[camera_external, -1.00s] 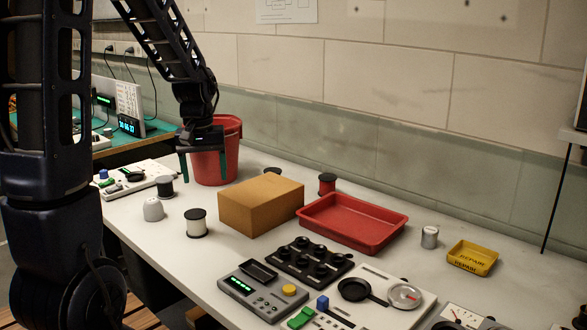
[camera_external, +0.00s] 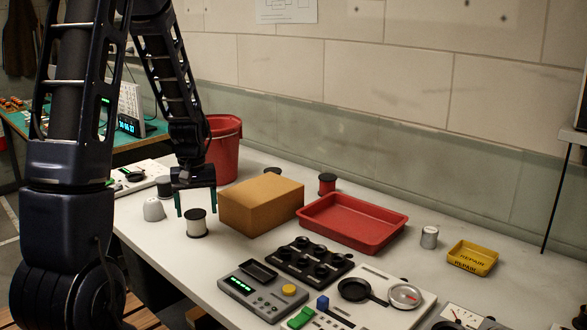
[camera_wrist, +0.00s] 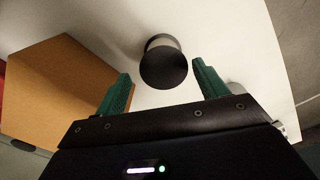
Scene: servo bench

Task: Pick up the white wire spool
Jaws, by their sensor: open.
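The white wire spool (camera_external: 197,225) stands upright on the bench, with black end discs and white winding, left of the cardboard box. In the wrist view its black top disc (camera_wrist: 163,68) lies ahead of and between the fingertips, with a strip of white below the disc's far edge. My gripper (camera_external: 196,202) is open and empty, pointing down, with green fingers just above and behind the spool in the external view. The fingers also show in the wrist view (camera_wrist: 162,74), apart on either side. I cannot tell the exact height gap.
The cardboard box (camera_external: 261,204) stands close to the right of the spool. A red bucket (camera_external: 222,150) is behind, a red tray (camera_external: 352,222) further right. The bench in front of the spool is clear.

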